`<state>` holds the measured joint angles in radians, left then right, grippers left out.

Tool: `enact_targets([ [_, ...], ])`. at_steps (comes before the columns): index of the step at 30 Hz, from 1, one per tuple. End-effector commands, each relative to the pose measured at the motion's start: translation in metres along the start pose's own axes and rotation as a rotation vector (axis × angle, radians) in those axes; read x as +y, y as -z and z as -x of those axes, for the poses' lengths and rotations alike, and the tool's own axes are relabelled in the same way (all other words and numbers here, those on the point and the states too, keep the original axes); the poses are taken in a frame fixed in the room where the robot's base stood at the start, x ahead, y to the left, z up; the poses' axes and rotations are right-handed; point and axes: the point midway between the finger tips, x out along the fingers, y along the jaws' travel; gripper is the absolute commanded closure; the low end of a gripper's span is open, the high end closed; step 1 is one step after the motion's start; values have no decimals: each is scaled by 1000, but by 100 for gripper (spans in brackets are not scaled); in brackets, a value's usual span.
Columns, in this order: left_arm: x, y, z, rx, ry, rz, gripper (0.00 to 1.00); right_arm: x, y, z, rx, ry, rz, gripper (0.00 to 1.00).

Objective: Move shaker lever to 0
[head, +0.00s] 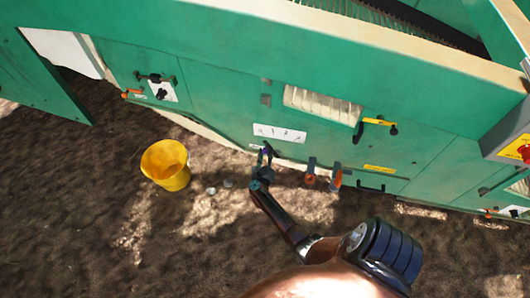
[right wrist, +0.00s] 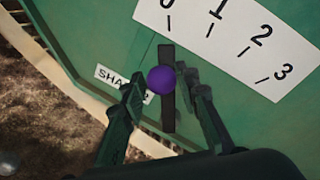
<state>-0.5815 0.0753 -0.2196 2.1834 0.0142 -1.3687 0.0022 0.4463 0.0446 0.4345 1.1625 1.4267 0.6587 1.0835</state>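The shaker lever (right wrist: 168,120) is a dark bar with a round purple knob (right wrist: 160,80). It stands beside a white label reading "SHA…", partly hidden by a finger. Its upper end points close to the 0 mark of the white scale plate (right wrist: 232,38), which reads 0 to 3. My right gripper (right wrist: 165,82) has one finger on each side of the knob, with a small gap showing on the right, so it looks open around it. In the head view, my right gripper (head: 262,172) is at the lever, below the scale plate (head: 280,133). My left gripper is out of view.
The green machine (head: 220,85) fills the upper part of the head view. Orange-handled levers (head: 310,178) stand just right of my gripper, and a yellow handle (head: 379,122) is above them. A yellow bucket (head: 166,165) stands on the soil to the left.

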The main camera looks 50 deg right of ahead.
Motion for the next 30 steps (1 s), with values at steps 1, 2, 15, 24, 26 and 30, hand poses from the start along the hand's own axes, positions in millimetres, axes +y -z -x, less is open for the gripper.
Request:
enact_targets([
  [1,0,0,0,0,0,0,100,0,0,0,-1,0,0,66],
  [2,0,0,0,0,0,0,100,0,-1,0,-1,1,-1,64],
  [15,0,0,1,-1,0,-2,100,-1,-2,7,-3,2,-3,60],
  [24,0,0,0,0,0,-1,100,-1,0,55,0,2,-3,60],
  [26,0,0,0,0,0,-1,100,-1,0,62,-1,1,-3,60],
  [30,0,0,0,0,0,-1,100,-1,0,73,-2,2,0,60],
])
